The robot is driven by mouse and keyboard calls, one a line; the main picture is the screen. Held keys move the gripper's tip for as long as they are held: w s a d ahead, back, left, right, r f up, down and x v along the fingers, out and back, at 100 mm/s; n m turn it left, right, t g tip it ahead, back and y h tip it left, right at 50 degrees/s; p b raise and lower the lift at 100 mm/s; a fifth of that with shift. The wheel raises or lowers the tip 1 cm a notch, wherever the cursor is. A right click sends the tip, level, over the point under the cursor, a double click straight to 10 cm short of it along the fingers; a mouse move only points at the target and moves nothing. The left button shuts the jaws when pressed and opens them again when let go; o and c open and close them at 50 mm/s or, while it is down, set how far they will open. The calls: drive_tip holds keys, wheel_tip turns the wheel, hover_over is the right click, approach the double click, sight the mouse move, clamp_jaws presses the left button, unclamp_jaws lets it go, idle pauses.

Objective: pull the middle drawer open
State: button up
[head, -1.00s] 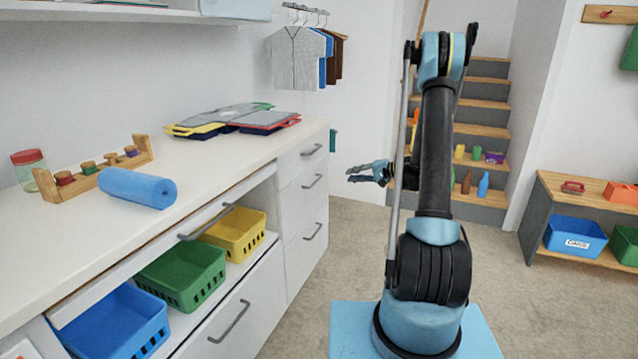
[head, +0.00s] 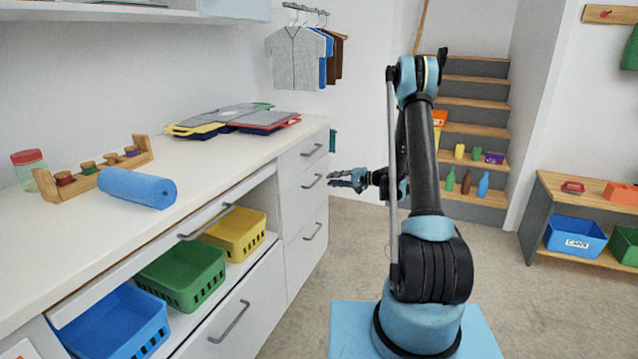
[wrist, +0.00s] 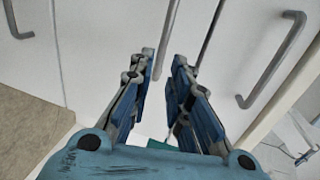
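The middle drawer (head: 296,205) is in the white stack of three drawers at the counter's far end, its front flush with the others. Its grey bar handle (head: 312,181) also shows in the wrist view (wrist: 170,25), lying lengthwise ahead of my fingertips. My gripper (head: 332,179) is just right of this handle in the head view, at about its height. In the wrist view my gripper (wrist: 163,60) is open, with a gap between the two fingers, and the handle's near end appears between the tips. I cannot tell whether they touch it.
The top drawer handle (head: 311,149) and bottom drawer handle (head: 313,231) are above and below. The counter (head: 225,165) carries a blue roll (head: 137,188) and stacked folders (head: 235,119). Open floor (head: 350,235) lies right of the drawers; shelves (head: 590,203) stand far right.

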sight(318, 179)
drive_tip(key=x, duration=0.8)
drive_tip(key=shift+c, duration=0.2)
clamp_jaws()
